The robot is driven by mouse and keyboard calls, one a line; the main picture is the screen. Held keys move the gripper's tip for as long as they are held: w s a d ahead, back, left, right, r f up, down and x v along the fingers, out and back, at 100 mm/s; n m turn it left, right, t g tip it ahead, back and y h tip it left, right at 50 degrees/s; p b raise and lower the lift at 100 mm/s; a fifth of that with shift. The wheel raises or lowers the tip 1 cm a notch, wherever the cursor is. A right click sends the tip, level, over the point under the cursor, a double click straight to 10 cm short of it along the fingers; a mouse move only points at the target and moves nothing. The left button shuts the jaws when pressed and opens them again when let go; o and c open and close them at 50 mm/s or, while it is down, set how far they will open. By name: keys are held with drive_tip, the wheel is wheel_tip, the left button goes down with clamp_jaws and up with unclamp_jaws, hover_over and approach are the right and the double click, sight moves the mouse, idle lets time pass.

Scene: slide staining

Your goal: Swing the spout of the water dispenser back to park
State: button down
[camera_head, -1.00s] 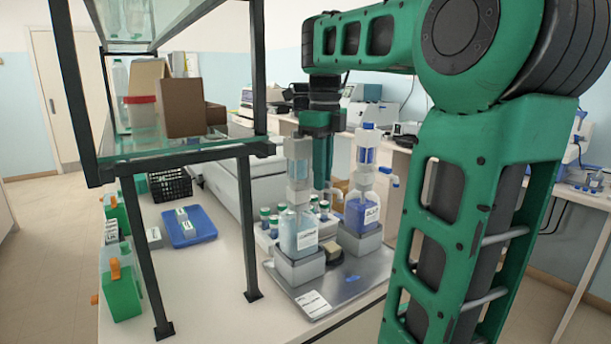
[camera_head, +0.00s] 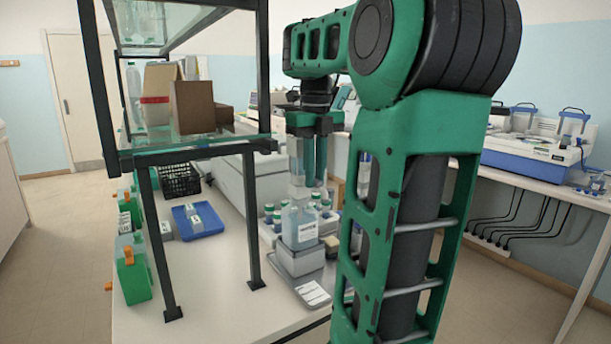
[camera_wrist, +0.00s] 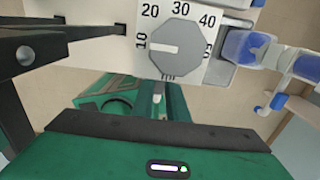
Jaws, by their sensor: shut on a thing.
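The water dispenser (camera_head: 301,226), a clear bottle with a white label and a tall pump head, stands on a grey block. My gripper (camera_head: 316,165) points down beside its pump head. In the wrist view my gripper's green fingers (camera_wrist: 155,100) are close together, with a small pale piece (camera_wrist: 158,92) between them. They are shut on what appears to be the water dispenser's spout, mostly hidden. A grey dial (camera_wrist: 178,48) on a numbered white face fills the top of the wrist view. The spout's direction cannot be told.
A blue-liquid dispenser (camera_head: 364,178) is mostly hidden behind my arm. White-and-blue fittings (camera_wrist: 252,48) show at the wrist view's right. Green-capped bottles (camera_head: 270,213) stand behind the water dispenser. A dark-framed glass shelf (camera_head: 197,150) rises close on the left, beside a blue tray (camera_head: 207,228).

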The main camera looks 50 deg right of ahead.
drive_tip(key=shift+f, duration=0.15)
drive_tip(key=c, duration=1.7)
unclamp_jaws()
drive_tip(key=shift+w, duration=0.1)
